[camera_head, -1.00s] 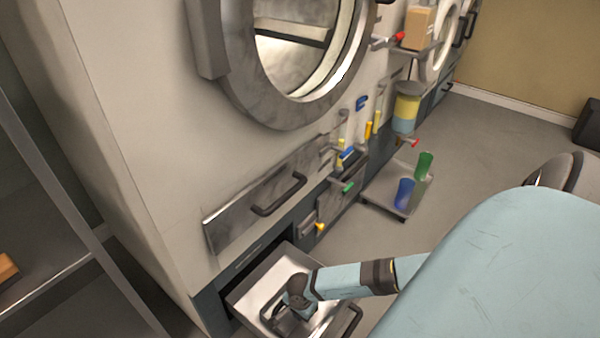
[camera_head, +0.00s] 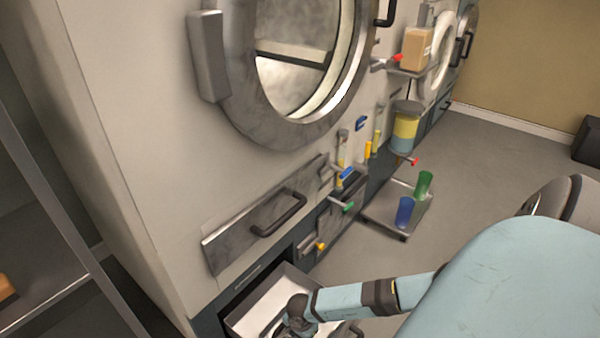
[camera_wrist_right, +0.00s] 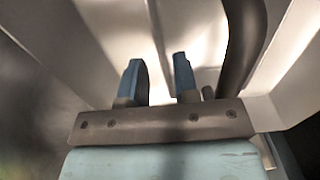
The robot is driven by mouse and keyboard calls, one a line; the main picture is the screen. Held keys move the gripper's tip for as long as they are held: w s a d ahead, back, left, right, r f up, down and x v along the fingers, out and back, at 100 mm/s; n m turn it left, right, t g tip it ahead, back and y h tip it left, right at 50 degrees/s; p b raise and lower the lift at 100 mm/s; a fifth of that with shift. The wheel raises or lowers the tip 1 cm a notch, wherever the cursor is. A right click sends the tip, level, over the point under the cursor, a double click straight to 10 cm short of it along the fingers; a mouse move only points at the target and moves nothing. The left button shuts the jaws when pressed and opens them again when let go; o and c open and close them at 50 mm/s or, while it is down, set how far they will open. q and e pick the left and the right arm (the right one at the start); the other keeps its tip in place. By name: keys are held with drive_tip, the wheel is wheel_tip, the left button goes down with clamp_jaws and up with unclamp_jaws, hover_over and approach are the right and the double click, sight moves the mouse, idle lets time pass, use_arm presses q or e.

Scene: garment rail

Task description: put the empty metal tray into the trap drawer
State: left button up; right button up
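The trap drawer (camera_head: 236,318) is pulled out low on the machine front, at the bottom of the head view. A pale, shiny metal surface (camera_head: 268,303) lies inside its walls; I cannot tell whether this is the metal tray or the drawer's own floor. My right gripper (camera_head: 290,330) points down into the drawer, partly cut off by the picture's lower edge. In the right wrist view its two blue fingers (camera_wrist_right: 158,82) stand apart, with light metal walls and a thin dark edge beyond them. Nothing is clearly gripped. My left gripper is out of view.
A closed metal panel with a dark handle (camera_head: 278,214) sits above the drawer. A low platform (camera_head: 378,218) with a blue cup (camera_head: 404,212) and a green cup (camera_head: 423,185) stands to the right. Small coloured levers stick out between. A dark curved bar (camera_wrist_right: 240,45) passes close beside my right fingers.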

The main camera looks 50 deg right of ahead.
wheel_tip(320, 180, up, 6)
drive_tip(key=p, duration=0.3)
drive_tip(key=shift+r, duration=0.25)
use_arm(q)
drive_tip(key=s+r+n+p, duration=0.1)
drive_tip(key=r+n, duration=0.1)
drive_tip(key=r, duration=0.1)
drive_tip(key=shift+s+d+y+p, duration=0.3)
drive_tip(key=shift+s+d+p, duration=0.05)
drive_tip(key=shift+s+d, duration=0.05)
use_arm(e)
wheel_tip(320, 180, up, 4)
drive_tip(key=shift+r, duration=0.2)
